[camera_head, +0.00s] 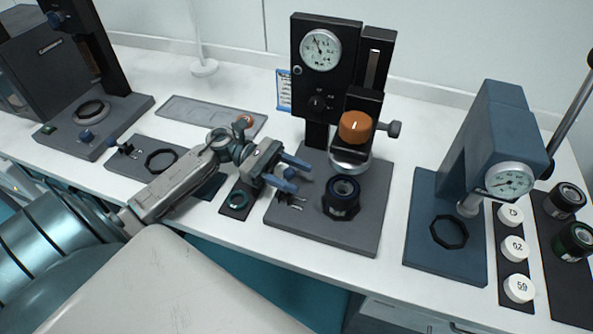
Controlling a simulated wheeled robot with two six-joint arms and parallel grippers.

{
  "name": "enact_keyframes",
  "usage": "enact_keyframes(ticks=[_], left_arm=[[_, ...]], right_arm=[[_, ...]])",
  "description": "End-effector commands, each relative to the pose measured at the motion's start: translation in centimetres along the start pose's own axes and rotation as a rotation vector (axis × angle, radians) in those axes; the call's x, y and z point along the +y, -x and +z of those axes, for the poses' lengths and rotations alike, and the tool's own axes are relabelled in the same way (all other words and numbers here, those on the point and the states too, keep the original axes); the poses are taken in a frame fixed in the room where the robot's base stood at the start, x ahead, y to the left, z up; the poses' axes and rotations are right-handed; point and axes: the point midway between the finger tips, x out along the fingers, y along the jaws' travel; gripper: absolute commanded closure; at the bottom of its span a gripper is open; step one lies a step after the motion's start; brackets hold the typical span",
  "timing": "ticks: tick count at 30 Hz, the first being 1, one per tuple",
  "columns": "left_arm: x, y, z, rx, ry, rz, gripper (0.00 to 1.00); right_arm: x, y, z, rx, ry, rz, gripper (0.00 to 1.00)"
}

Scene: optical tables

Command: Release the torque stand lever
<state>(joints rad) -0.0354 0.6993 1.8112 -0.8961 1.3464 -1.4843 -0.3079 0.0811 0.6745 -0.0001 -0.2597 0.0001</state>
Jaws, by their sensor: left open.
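The black stand in the middle (310,88) carries a dial gauge, an orange knob (355,127) and a grey side knob (393,129). On its grey base (300,228) is a black round fixture (341,197). A small dark lever-like part (289,199) sits at the base's left; I cannot tell for sure that it is the task's lever. My left gripper (296,175) is open, its blue-tipped fingers pointing right, above the base's left side, close to the small part and left of the fixture. Nothing shows between the fingers. My right gripper is not in view.
White numbered caps (515,249) and black round pieces (572,240) lie farther right. A grey tray (205,112) and another dark stand (95,120) are left.

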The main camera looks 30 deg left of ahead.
Motion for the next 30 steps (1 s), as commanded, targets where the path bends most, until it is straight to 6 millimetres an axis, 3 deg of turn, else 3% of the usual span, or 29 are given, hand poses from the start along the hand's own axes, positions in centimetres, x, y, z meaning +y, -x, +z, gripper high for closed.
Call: enact_keyframes(ticks=[13,20,30], left_arm=[[0.02,-0.99,-0.01,0.001,0.0,0.0,0.54],[0.02,-0.97,-0.01,0.001,0.001,0.0,0.97],[-0.1,-0.98,-0.14,0.004,-0.018,0.0,0.98]], right_arm=[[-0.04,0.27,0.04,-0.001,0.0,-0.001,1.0],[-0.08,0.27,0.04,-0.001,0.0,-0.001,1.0],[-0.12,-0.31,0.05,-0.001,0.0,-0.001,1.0]])
